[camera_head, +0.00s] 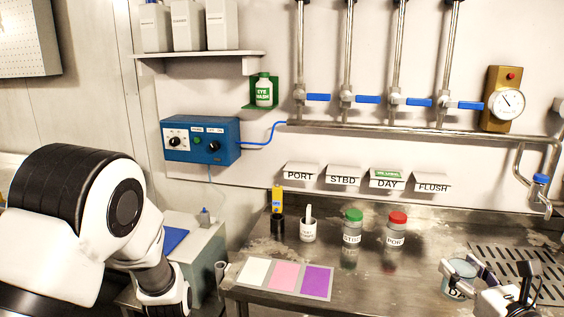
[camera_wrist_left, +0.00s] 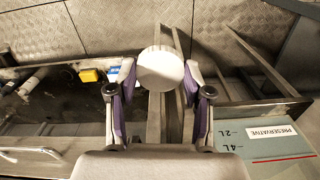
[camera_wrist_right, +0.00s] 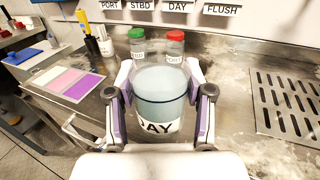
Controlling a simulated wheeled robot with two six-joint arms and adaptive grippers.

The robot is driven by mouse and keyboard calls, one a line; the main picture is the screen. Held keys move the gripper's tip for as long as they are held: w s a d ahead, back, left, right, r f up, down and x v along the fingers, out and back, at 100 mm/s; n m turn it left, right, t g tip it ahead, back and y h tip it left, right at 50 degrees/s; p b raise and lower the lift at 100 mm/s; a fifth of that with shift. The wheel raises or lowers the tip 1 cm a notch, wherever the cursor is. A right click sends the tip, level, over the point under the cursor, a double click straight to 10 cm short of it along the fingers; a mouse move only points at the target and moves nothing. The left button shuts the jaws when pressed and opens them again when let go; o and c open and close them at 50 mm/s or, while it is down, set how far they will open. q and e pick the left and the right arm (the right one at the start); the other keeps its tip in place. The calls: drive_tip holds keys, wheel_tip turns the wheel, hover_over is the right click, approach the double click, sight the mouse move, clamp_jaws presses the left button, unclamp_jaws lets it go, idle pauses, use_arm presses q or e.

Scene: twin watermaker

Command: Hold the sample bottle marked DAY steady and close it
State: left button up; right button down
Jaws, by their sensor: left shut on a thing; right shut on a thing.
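The DAY sample bottle (camera_wrist_right: 163,126) is a clear bottle with a white label, and no cap shows on its top. It also shows in the head view (camera_head: 458,288) at the lower right. My right gripper (camera_wrist_right: 160,84) is shut on it, one finger on each side; the gripper also shows in the head view (camera_head: 470,270). I cannot tell whether the bottle touches the counter. My left gripper (camera_wrist_left: 160,82) is shut on a round white cap (camera_wrist_left: 160,68), away from the bottle. In the head view only my left arm shows at the lower left; its fingers are hidden.
The green-capped STBD bottle (camera_head: 351,240) and red-capped PORT bottle (camera_head: 396,230) stand on the steel counter (camera_head: 330,195). A color card (camera_head: 283,279) lies at the front edge. A drain grate (camera_head: 515,262) is at right. A white cup (camera_head: 308,231) stands left of the bottles.

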use_arm(q)
drive_tip(key=n, duration=0.4)
drive_tip(key=shift+w+f, duration=0.25)
drive_tip(key=shift+w, duration=0.1)
drive_tip(key=shift+r+p, duration=0.6)
drive_tip(key=shift+p, duration=0.05)
drive_tip(key=shift+r, duration=0.2)
use_arm(e)
drive_tip(key=s+a+f+n+g+y, duration=0.3)
drive_tip(key=a+f+y, duration=0.3)
drive_tip(key=f, duration=0.3)
drive_tip(key=s+a+f+n+g+y, duration=0.4)
drive_tip(key=a+f+n+y, duration=0.2)
drive_tip(key=a+f, duration=0.2)
wheel_tip(320, 180, down, 3)
drive_tip(key=shift+r, duration=0.2)
drive_tip(key=shift+w, duration=0.15)
drive_tip(key=w+a+r, duration=0.2)
drive_tip(key=a, duration=1.2)
drive_tip(key=shift+a, duration=0.2)
